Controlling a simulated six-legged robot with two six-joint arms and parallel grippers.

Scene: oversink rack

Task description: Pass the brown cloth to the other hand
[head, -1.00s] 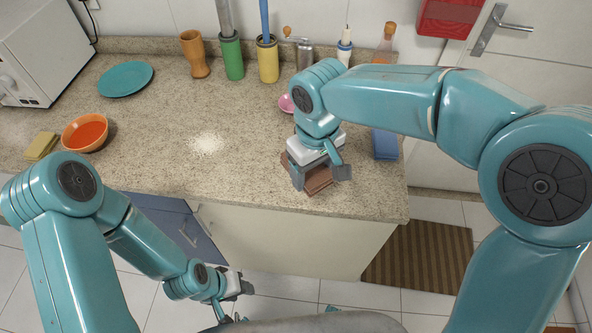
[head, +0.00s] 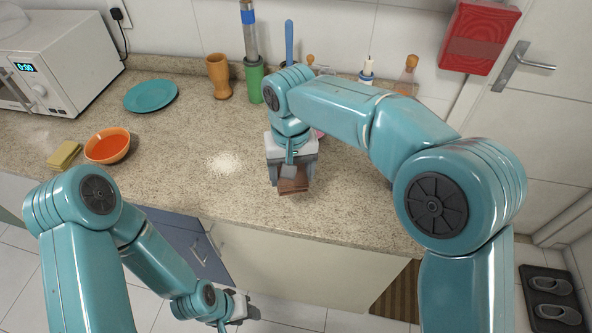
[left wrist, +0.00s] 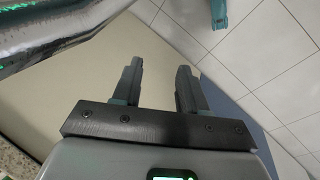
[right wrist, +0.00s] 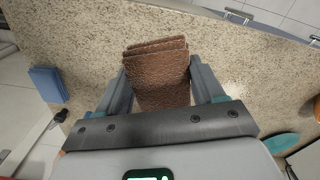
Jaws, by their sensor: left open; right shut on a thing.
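The brown cloth (head: 294,186) is folded in layers and held by my right gripper (head: 292,174) over the front part of the counter. In the right wrist view the cloth (right wrist: 158,75) sits between the two fingers of the right gripper (right wrist: 162,88), with its layered end sticking out past them. I cannot tell how far the cloth is above the counter. My left gripper (head: 245,312) is low in front of the cabinets, below the counter edge and apart from the cloth. In the left wrist view the left gripper (left wrist: 159,88) is open and empty.
White powder (head: 225,163) lies on the counter (head: 180,140) left of the cloth. An orange bowl (head: 107,146), a sponge (head: 64,155) and a teal plate (head: 151,96) are farther left. Tall containers stand along the wall. A blue cloth (right wrist: 48,84) shows in the right wrist view.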

